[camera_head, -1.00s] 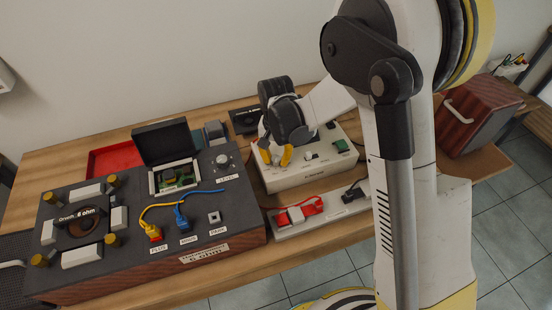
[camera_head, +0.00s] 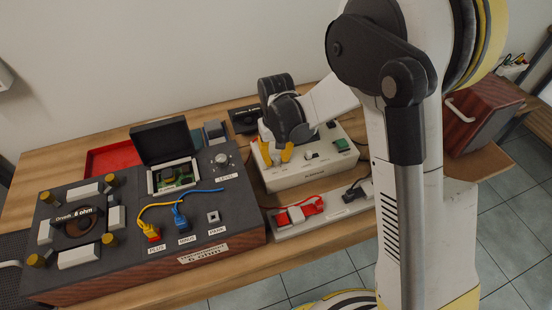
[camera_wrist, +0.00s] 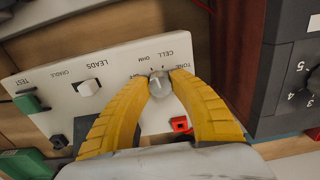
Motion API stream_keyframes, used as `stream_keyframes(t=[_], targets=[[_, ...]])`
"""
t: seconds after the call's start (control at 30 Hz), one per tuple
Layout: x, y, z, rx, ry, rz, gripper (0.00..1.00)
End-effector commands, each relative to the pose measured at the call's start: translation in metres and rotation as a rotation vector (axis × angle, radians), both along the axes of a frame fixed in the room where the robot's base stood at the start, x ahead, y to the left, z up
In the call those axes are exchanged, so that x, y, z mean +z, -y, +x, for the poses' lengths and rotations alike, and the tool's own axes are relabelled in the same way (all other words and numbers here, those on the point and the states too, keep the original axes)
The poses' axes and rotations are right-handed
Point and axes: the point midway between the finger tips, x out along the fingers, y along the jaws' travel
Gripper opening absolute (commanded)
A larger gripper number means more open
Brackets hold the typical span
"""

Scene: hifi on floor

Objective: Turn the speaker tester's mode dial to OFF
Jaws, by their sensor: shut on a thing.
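The speaker tester is a cream box (camera_head: 290,182) right of centre in the head view. Its face (camera_wrist: 62,112) fills the left and middle of the wrist view, with labels upside down. The grey mode dial (camera_wrist: 159,86) has a pale pointer line toward the picture's top, near OHM and CELL. TONE is to its right; a label at its left is partly covered by a finger. My gripper (camera_wrist: 160,88) is shut on the dial, a yellow finger on each side. In the head view, my gripper (camera_head: 277,155) hides the dial.
The LEADS switch (camera_wrist: 88,87) and green TEST button (camera_wrist: 31,103) are on the tester's face. A dark amplifier box (camera_head: 120,245) with blue and yellow cables stands left. A power strip (camera_head: 345,205) with red and black plugs lies in front.

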Motion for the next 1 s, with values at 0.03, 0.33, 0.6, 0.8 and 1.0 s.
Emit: stream_keyframes(t=[0.03, 0.33, 0.6, 0.8, 1.0], targets=[[-0.0008, 0.0002, -0.0005, 0.041, -0.001, 0.000, 0.00], [-0.0007, 0.0006, 0.0000, 0.325, -0.001, 0.000, 0.00], [-0.0006, 0.0011, 0.0002, 0.582, -0.001, -0.001, 0.00], [-0.0006, 0.0014, 0.0003, 0.759, -0.002, -0.001, 0.00], [-0.0005, 0.0015, 0.0004, 0.903, -0.002, -0.001, 0.00]])
